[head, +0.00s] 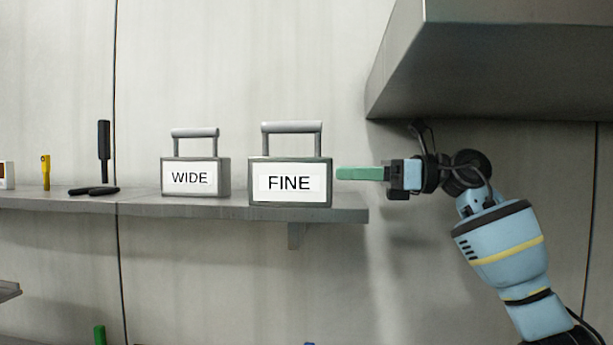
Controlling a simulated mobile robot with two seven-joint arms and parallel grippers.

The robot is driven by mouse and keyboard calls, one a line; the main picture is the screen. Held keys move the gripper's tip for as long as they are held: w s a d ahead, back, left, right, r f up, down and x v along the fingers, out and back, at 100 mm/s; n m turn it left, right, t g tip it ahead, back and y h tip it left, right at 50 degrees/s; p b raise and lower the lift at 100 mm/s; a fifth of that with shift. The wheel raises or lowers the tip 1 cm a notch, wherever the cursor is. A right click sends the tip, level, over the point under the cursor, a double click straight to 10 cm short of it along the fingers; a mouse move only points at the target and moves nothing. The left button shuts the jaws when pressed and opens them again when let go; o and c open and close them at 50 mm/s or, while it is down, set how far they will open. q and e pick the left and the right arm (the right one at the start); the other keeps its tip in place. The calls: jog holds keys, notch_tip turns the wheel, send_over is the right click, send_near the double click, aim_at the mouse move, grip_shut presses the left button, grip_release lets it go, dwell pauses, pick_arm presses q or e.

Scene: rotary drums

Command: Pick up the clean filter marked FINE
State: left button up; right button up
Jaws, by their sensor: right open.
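The filter marked FINE (290,196) is a grey box with a white label and a bar handle on top. It stands upright near the right end of the wall shelf. My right gripper (345,173) is just right of it, level with the box, its green fingers pointing left toward its side. The gripper is open and empty; the fingers overlap edge-on, and a small gap seems to lie between their tips and the box. A green tip at the bottom left, apparently of my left gripper (99,335), barely shows; the rest is out of frame.
A similar filter marked WIDE (190,191) stands left of it on the shelf (345,214). Further left are a black brush-like tool (104,140), a dark object lying flat (93,190) and a yellow item (46,172). A large grey metal housing (510,70) overhangs my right arm.

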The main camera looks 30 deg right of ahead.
aim_at(306, 167)
jog(key=shift+s+a+r, duration=0.1)
jog(key=shift+a+r, duration=0.45)
jog(key=shift+s+d, duration=0.1)
jog(key=shift+s, duration=0.05)
jog(key=shift+a, duration=0.2)
jog(key=shift+x, duration=1.15)
jog(key=shift+a+p, duration=0.35)
jog(key=shift+a, duration=0.05)
jog(key=x, duration=0.3)
jog(key=shift+a+p, duration=0.3)
jog(key=shift+p, duration=0.1)
jog(key=shift+w+a, duration=0.3)
jog(key=shift+w, duration=0.2)
pick_arm(q)
jog(key=shift+w+r+t, duration=0.3)
jog(key=shift+w+r, duration=0.7)
jog(key=shift+r, duration=0.15)
pick_arm(e)
jog(key=shift+d+f, duration=0.1)
jog(key=c, duration=1.2)
